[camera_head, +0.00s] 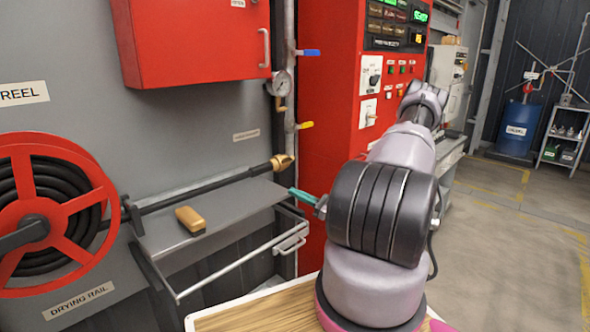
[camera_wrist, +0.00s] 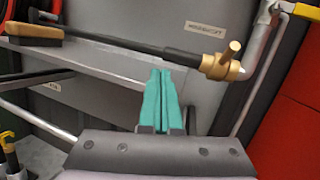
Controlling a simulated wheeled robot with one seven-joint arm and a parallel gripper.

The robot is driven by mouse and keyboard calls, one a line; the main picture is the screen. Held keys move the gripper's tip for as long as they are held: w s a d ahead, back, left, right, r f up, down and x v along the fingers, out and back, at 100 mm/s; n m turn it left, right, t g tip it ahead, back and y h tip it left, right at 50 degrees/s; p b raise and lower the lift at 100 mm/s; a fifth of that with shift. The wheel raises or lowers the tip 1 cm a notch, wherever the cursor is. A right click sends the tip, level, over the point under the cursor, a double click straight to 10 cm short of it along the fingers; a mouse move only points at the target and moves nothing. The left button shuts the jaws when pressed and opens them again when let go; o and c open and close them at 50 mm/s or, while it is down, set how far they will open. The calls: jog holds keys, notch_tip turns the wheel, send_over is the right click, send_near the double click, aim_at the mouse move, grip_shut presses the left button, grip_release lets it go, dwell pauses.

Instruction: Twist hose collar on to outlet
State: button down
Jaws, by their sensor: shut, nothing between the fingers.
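The brass hose collar (camera_head: 283,162) is on the end of the black hose (camera_head: 225,183), above the right end of the grey shelf. In the wrist view the collar (camera_wrist: 221,64) has a peg-like lug sticking up, and its end lies close to a grey pipe (camera_wrist: 262,70). I cannot tell whether it is joined to an outlet there. My gripper (camera_head: 294,192) has teal fingers, shut and empty, just below and right of the collar in the head view. In the wrist view the gripper (camera_wrist: 161,72) points up at the hose, left of the collar, apparently apart from it.
A tan brush (camera_head: 190,219) lies on the grey shelf (camera_head: 240,207). A red hose reel (camera_head: 60,160) stands at left. A gauge (camera_head: 282,83) is on the wall pipe. A towel-rail-like bar (camera_head: 230,268) runs below the shelf. A red control cabinet (camera_head: 330,90) stands at right.

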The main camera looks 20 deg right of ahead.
jog(key=d+f+m+t+h, duration=0.2)
jog(key=d+m+t+h, duration=0.2)
jog(key=d+m+h, duration=0.35)
jog(key=m, duration=0.1)
send_near(280, 163)
jog(key=shift+w+d+r+m+h, duration=0.15)
jog(key=shift+w+d+r+h, duration=0.05)
jog(key=shift+w+r, duration=0.5)
jog(key=shift+w+d+r+m+h, duration=0.1)
jog(key=shift+w+d+r+h, duration=0.1)
jog(key=shift+w+r, duration=0.45)
jog(key=shift+s+r, duration=0.1)
